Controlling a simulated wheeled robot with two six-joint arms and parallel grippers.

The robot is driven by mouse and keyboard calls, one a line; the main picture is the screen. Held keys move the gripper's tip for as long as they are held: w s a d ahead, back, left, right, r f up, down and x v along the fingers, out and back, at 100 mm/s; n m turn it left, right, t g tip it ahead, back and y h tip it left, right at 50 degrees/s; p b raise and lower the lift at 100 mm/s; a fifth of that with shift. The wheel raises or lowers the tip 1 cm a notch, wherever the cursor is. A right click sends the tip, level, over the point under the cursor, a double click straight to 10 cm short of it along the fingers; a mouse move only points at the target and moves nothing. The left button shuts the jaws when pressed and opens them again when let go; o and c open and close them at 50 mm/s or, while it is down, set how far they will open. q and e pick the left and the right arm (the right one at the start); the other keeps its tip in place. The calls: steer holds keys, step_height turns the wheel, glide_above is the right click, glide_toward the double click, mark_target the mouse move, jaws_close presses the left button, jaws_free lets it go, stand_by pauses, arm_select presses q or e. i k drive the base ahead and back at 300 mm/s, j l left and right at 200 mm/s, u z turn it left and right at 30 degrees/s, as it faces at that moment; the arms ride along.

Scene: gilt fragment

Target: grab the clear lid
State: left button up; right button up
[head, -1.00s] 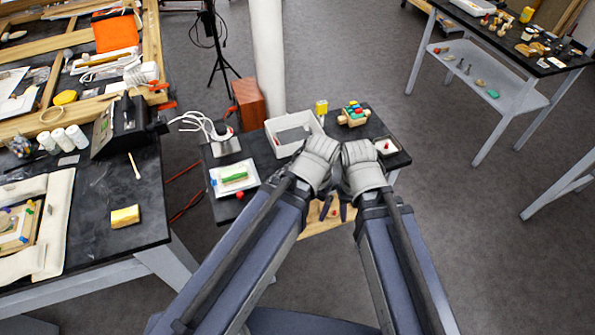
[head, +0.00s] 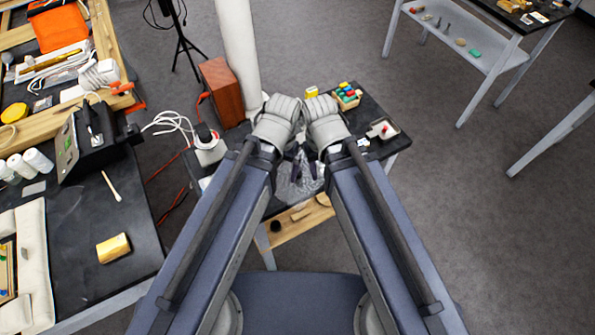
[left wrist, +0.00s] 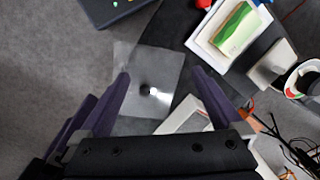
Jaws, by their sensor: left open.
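The clear lid (left wrist: 150,72) is a see-through square sheet with a small dark and shiny knob near its middle. In the left wrist view it lies between and beyond the fingers of my left gripper (left wrist: 163,82), which is open with nothing between its fingers. In the head view the lid (head: 297,183) shows as a crinkled clear patch between my forearms, near the front edge of the small dark table (head: 372,112). My right gripper (head: 322,165) is beside the left one. Its fingers are mostly hidden by its wrist.
A white-rimmed container (left wrist: 182,119) shows below the lid in the left wrist view. Toy blocks (head: 347,95) stand at the table's back. A large workbench (head: 75,190) is at left; open floor (head: 440,220) is at right.

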mark_target(296, 195)
steer(key=k+j+z, duration=0.1)
steer(key=k+z, duration=0.75)
steer(key=k+l+z, duration=0.15)
steer(key=k+z, duration=0.25)
steer(key=i, duration=0.1)
